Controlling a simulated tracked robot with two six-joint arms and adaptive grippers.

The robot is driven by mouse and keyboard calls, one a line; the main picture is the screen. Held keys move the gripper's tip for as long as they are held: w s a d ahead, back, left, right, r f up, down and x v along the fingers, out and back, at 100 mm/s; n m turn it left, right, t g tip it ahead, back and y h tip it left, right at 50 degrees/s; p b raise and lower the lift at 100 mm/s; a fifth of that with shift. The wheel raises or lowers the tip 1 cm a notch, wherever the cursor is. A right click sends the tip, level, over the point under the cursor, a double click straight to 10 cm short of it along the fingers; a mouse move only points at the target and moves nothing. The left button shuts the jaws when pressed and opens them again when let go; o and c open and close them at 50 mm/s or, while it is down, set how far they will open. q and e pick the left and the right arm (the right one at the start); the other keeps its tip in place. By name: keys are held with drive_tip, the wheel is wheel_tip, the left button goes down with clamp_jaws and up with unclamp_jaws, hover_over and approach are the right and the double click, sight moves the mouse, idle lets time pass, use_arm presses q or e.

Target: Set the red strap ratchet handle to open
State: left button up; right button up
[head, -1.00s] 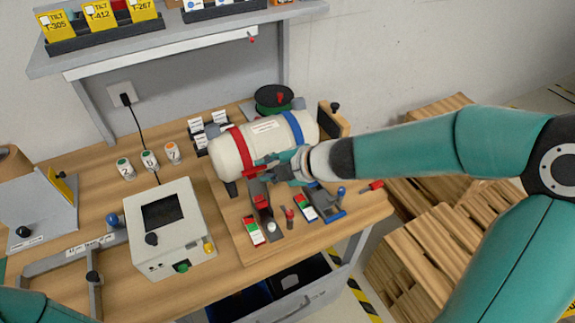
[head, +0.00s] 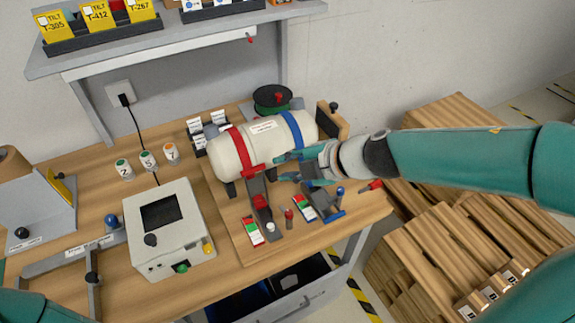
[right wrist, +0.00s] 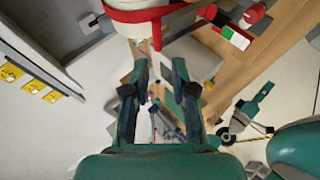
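The red strap (head: 239,152) wraps around the left part of a white cylinder (head: 274,141) lying on a wooden board. Below the strap at the front is a grey ratchet piece with a red part (head: 261,202), which points down toward the board's front edge. My right gripper (head: 280,168) is beside the cylinder's front, just right of the ratchet piece. Its two fingers are apart with nothing seen between them. In the right wrist view the red strap (right wrist: 138,12) is at the top, beyond the open fingertips (right wrist: 160,64). My left gripper (right wrist: 245,108) shows small there; its finger opening is unclear.
A blue strap (head: 293,130) circles the cylinder's right part, with a blue-ended fitting (head: 331,213) in front. Red-green indicators (head: 252,231) lie near the board's front. A grey box with a screen (head: 166,232) stands left. Stacked planks (head: 445,240) are on the right.

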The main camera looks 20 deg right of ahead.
drive_tip(key=shift+n, duration=0.3)
clamp_jaws()
drive_tip(key=d+f+n+t+h+b, duration=0.1)
drive_tip(key=d+f+n+h+b, duration=0.1)
drive_tip(key=d+n+h, duration=0.5)
drive_tip(key=s+a+n+t+y+b, duration=0.2)
drive_tip(key=s+a+n+b, duration=0.55)
drive_tip(key=a, duration=0.35)
drive_tip(key=p, duration=0.4)
hover_over(257, 189)
drive_tip(key=s, duration=0.3)
drive_tip(key=shift+n, duration=0.45)
wheel_tip(257, 189, down, 4)
drive_tip(key=shift+f, duration=0.1)
